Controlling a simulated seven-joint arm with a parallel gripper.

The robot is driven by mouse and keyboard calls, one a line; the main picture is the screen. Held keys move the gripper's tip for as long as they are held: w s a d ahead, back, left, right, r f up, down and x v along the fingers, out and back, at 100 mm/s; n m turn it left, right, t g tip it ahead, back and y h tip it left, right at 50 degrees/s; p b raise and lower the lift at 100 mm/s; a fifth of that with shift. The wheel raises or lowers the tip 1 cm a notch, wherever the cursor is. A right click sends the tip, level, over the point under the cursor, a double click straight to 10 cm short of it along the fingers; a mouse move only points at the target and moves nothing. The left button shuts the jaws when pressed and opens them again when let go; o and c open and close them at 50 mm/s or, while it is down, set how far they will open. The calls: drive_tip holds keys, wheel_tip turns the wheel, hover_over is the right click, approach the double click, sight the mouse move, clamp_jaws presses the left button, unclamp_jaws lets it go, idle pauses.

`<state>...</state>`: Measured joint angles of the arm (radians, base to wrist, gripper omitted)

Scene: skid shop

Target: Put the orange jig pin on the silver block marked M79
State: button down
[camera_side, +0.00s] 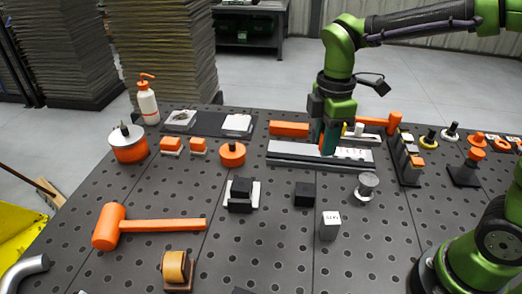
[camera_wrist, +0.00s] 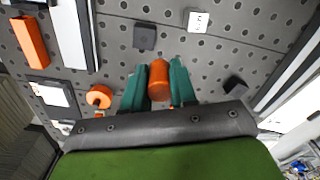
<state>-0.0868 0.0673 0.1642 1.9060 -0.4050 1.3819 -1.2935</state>
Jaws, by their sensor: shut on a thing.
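My gripper (camera_side: 329,145) has teal fingers and hangs over the back middle of the table, by a long silver bar. In the wrist view my gripper (camera_wrist: 160,68) is shut on an orange cylinder, the jig pin (camera_wrist: 159,82), held between the two fingers. In the side view the fingers mostly hide the pin. A small silver block with dark lettering (camera_side: 331,226) stands at the front middle of the table, apart from the gripper. A pale lettered block also shows at the top of the wrist view (camera_wrist: 197,20). The lettering is too small to read surely.
The silver bar (camera_side: 290,150) lies below my gripper. A black block (camera_side: 304,194), a silver cylinder (camera_side: 367,187) and a black block on a pale holder (camera_side: 241,193) stand nearby. An orange mallet (camera_side: 110,228) lies at left. A rack (camera_side: 408,160) stands at right.

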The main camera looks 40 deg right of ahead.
drive_tip(key=s+a+f+n, duration=0.2)
drive_tip(key=s+a+n, duration=0.1)
drive_tip(key=s, duration=0.3)
drive_tip(key=n, duration=0.2)
hover_over(332, 217)
wheel_tip(332, 217, down, 9)
drive_tip(key=shift+f, duration=0.1)
drive_tip(key=shift+f, duration=0.1)
drive_tip(key=c, duration=0.9)
unclamp_jaws()
